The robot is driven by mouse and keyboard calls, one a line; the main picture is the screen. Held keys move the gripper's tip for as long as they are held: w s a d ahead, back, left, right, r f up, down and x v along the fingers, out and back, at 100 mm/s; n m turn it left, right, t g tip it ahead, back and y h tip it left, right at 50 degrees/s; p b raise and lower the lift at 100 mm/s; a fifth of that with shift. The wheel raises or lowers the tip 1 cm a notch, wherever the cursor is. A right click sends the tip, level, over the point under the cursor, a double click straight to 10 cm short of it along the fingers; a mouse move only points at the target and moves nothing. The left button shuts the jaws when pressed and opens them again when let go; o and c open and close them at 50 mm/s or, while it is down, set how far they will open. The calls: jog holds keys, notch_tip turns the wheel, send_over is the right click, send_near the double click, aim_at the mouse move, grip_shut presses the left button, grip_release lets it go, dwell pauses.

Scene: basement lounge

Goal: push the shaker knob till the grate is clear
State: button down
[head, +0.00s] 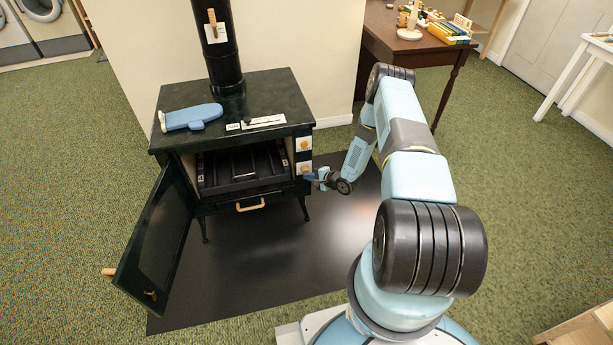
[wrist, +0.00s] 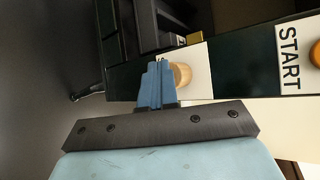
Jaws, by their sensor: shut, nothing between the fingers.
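The black stove (head: 172,95) stands with its door (head: 160,240) swung open to the left. A dark grate (head: 240,168) shows inside; its slots are too small to tell clear or clogged. Two wooden knobs sit on white plates on the right front: an upper knob (head: 304,144) and a lower knob (head: 304,168). In the wrist view the lower knob (wrist: 182,74) is beside my fingertips, and the other knob (wrist: 316,53) has a START label. My gripper (head: 309,177) is shut and empty, its blue fingers (wrist: 157,78) at the lower knob. I cannot tell whether they touch it.
A blue mitt (head: 190,117) and a white label strip (head: 262,122) lie on the stove top. A wooden handle (head: 250,205) is below the firebox. A black floor plate (head: 260,260) is bare in front. A brown table (head: 400,40) stands behind my arm.

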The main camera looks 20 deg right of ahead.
jog(key=shift+w, duration=0.4)
dwell(0.6)
jog(key=shift+s, duration=1.7)
jog(key=shift+w, duration=0.15)
jog(key=shift+w, duration=0.25)
jog(key=shift+w, duration=1.3)
dwell(1.8)
jog(key=shift+s, duration=1.7)
